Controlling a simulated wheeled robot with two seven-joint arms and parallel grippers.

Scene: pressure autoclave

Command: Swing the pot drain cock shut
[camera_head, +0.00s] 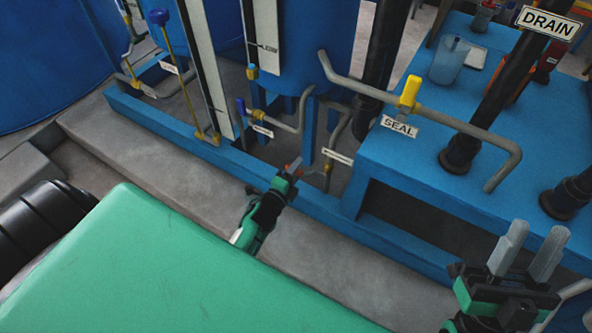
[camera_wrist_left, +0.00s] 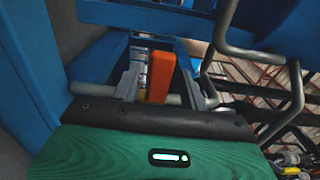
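My left gripper (camera_head: 287,174) is at the lever. Its fingers (camera_wrist_left: 160,85) are apart, one on each side of the lever; contact is unclear. My right gripper (camera_head: 528,248) is open and empty at the lower right, far from the cock.
A yellow-handled valve (camera_head: 408,93) with a SEAL tag sits on a grey pipe over the blue bench (camera_head: 385,165). A DRAIN sign (camera_head: 548,22) hangs upper right. A blue frame rail (camera_head: 190,135) runs below.

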